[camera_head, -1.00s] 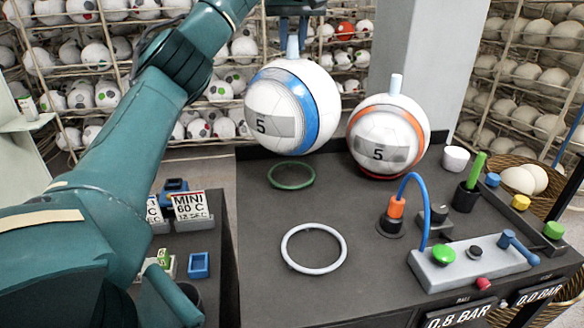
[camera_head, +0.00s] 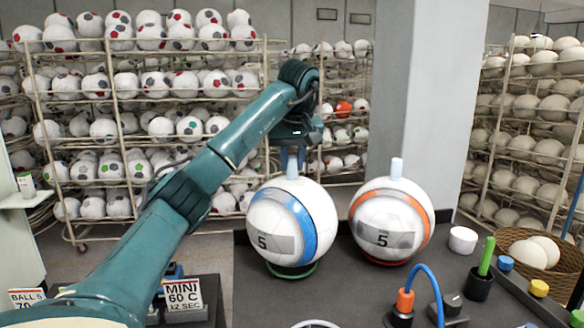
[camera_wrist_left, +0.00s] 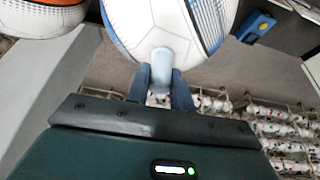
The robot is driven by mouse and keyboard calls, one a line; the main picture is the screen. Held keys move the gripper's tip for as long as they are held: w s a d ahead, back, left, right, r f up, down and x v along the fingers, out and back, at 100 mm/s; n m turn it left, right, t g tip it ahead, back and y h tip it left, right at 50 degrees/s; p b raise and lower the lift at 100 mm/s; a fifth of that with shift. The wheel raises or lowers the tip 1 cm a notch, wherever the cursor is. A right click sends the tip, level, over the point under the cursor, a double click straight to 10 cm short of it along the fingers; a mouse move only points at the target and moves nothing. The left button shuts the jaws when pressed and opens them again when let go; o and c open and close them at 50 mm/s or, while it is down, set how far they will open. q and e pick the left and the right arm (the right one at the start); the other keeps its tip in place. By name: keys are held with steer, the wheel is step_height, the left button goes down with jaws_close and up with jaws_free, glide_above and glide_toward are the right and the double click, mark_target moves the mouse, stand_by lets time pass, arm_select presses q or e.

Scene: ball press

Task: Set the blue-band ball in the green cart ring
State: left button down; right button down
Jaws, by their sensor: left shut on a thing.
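The blue-band ball (camera_head: 280,226) is white with a blue band, a grey "5" panel and a pale stem (camera_head: 292,168) on top. It stands upright at the green cart ring (camera_head: 291,271), whose rim shows under its bottom. I cannot tell whether its full weight rests there. My left gripper (camera_head: 291,156) reaches down from above and is shut on the stem. In the left wrist view the fingers (camera_wrist_left: 162,88) lie on both sides of the stem (camera_wrist_left: 162,60), below the ball (camera_wrist_left: 175,22). My right gripper is not in view.
An orange-band ball (camera_head: 388,225) stands close on the right. A white ring (camera_head: 315,324) lies in front, partly cut off. A blue hose (camera_head: 430,280), a cup with a green stick (camera_head: 481,275) and a white cup (camera_head: 463,240) are on the right. A grey pillar (camera_head: 415,100) rises behind.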

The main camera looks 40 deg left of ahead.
arm_select(q)
steer(key=shift+f, duration=0.65)
steer(key=shift+f, duration=0.2)
steer(key=c, duration=1.2)
jaws_free()
steer(key=shift+c, duration=0.2)
steer(key=shift+d+r, duration=0.15)
steer(key=shift+r, duration=0.55)
steer(key=v, duration=1.1)
steer(key=shift+s+f, duration=0.15)
